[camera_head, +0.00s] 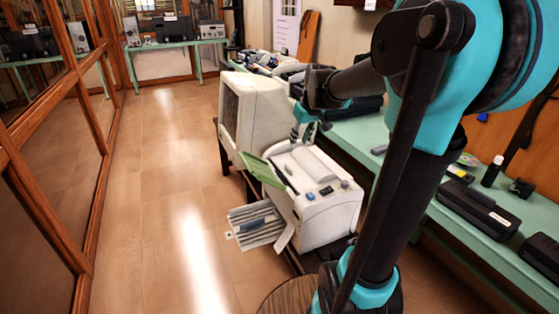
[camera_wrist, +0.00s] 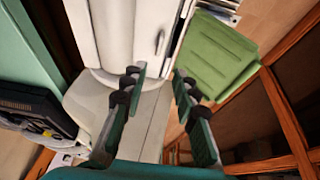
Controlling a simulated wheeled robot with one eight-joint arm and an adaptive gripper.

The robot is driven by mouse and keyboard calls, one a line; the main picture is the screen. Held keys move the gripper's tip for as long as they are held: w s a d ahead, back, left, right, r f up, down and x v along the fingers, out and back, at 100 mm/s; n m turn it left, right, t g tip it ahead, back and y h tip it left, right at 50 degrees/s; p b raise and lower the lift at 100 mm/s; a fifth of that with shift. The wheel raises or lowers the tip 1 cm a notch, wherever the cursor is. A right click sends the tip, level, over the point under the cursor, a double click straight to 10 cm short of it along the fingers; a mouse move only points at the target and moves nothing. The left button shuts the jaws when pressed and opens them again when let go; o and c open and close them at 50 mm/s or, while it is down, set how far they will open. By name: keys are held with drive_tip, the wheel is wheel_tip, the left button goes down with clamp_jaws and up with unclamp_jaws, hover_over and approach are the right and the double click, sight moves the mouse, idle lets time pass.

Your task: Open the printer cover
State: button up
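The white printer (camera_head: 318,205) stands on a low dark table in the middle of the head view. Its raised white top section (camera_head: 306,163) looks closed, and a green panel (camera_head: 262,170) sticks out at its left side. In the wrist view the printer (camera_wrist: 110,30) fills the top, with the green panel (camera_wrist: 215,55) to its right. My gripper (camera_head: 305,130) is above the far end of the printer, close to the monitor. In the wrist view its two fingers (camera_wrist: 158,76) are apart with nothing between them. I cannot tell whether a fingertip touches the printer.
A beige monitor (camera_head: 257,112) stands just behind the printer. A striped paper tray (camera_head: 257,226) juts from the printer's left side. A green table (camera_head: 468,205) with dark devices runs along the right. Glass cabinets line the left; the tiled floor (camera_head: 165,200) between is clear.

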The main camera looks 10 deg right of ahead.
approach(289, 168)
drive_tip(key=x, duration=0.9)
drive_tip(key=shift+w+f, duration=0.1)
drive_tip(key=shift+w, duration=0.2)
clamp_jaws()
idle(0.4)
